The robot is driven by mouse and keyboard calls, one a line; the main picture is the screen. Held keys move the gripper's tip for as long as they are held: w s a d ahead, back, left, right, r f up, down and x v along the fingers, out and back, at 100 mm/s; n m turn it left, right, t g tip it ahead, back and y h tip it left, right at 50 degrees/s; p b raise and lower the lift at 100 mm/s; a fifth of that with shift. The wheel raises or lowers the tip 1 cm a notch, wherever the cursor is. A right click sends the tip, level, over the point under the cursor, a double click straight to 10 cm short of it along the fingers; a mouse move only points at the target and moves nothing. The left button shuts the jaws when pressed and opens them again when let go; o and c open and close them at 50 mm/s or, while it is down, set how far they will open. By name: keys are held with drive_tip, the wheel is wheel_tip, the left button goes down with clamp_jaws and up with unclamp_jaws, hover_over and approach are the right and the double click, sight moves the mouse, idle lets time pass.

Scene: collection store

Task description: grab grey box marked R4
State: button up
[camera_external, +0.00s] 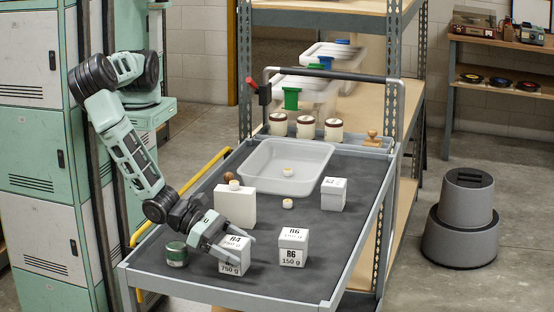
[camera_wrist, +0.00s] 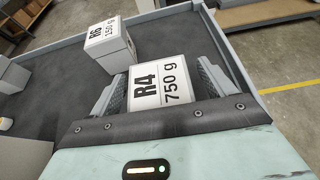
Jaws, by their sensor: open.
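The box marked R4, 750 g (camera_external: 234,268) stands at the near edge area of the cart top; it looks white to light grey with black print. In the wrist view the R4 box (camera_wrist: 160,84) sits between the two fingers. My gripper (camera_external: 232,243) is open around the top of the box, with one finger on either side. In the wrist view my gripper (camera_wrist: 158,88) shows a finger at left and one at right of the box; I cannot tell whether they touch it. The lower box is partly hidden by my gripper.
A box marked R6, 150 g (camera_external: 292,248) stands close to the right; it also shows in the wrist view (camera_wrist: 108,44). A green tin (camera_external: 177,254) is close at left. A white block-shaped container (camera_external: 234,206), another marked box (camera_external: 334,194) and a clear tray (camera_external: 262,180) stand behind.

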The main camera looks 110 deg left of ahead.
drive_tip(key=shift+r, duration=0.1)
drive_tip(key=c, duration=1.6)
drive_tip(key=shift+c, duration=0.2)
